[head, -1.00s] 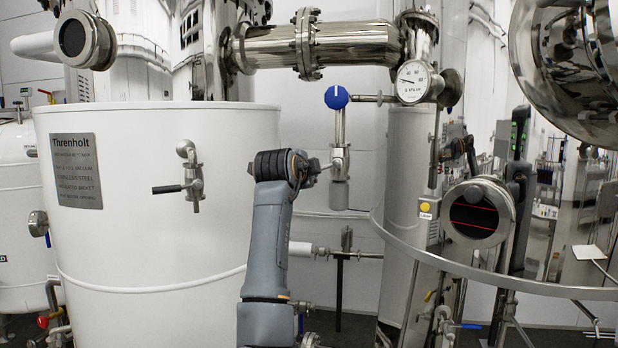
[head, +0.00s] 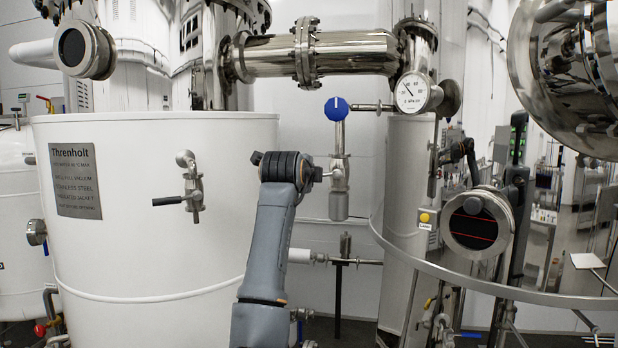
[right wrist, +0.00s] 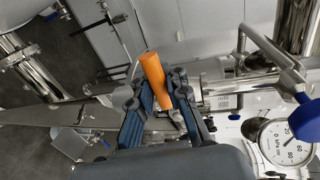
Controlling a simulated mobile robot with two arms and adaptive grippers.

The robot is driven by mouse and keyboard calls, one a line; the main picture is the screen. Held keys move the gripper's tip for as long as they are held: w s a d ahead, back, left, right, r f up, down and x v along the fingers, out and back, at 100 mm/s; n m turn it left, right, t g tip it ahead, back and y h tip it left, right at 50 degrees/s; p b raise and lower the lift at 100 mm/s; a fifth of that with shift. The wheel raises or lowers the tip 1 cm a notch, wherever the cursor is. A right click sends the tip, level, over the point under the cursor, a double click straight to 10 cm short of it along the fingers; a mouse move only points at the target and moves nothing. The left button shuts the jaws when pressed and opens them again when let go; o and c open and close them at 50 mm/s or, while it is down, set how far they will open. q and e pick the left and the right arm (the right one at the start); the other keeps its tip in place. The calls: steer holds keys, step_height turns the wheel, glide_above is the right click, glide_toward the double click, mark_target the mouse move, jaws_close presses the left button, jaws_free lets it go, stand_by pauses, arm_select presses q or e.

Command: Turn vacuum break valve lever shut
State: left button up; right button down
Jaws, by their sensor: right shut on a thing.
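In the right wrist view, an orange lever handle (right wrist: 152,68) stands between the two blue-padded fingers of my right gripper (right wrist: 154,84), which is shut on it. The handle's far end sticks out beyond the fingertips. In the head view, my grey arm rises at the centre, and its black wrist end is beside a steel valve fitting (head: 339,172) on a vertical pipe under a blue knob (head: 336,108). The orange handle and the right gripper's fingers cannot be made out there. My left gripper is not in view.
A white tank (head: 120,250) with a black-handled valve (head: 180,200) stands at left. A steel pipe (head: 350,52) and a pressure gauge (head: 411,92) are above right; the gauge also shows in the wrist view (right wrist: 285,145). A curved rail (head: 480,287) crosses the right side.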

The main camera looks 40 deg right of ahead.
steer(key=shift+f, duration=0.15)
steer(key=c, duration=1.5)
jaws_free()
steer(key=shift+a, duration=0.1)
steer(key=shift+o, duration=0.8)
steer(key=shift+s+a+r, duration=0.2)
steer(key=shift+a+r, duration=0.05)
steer(key=v, duration=1.2)
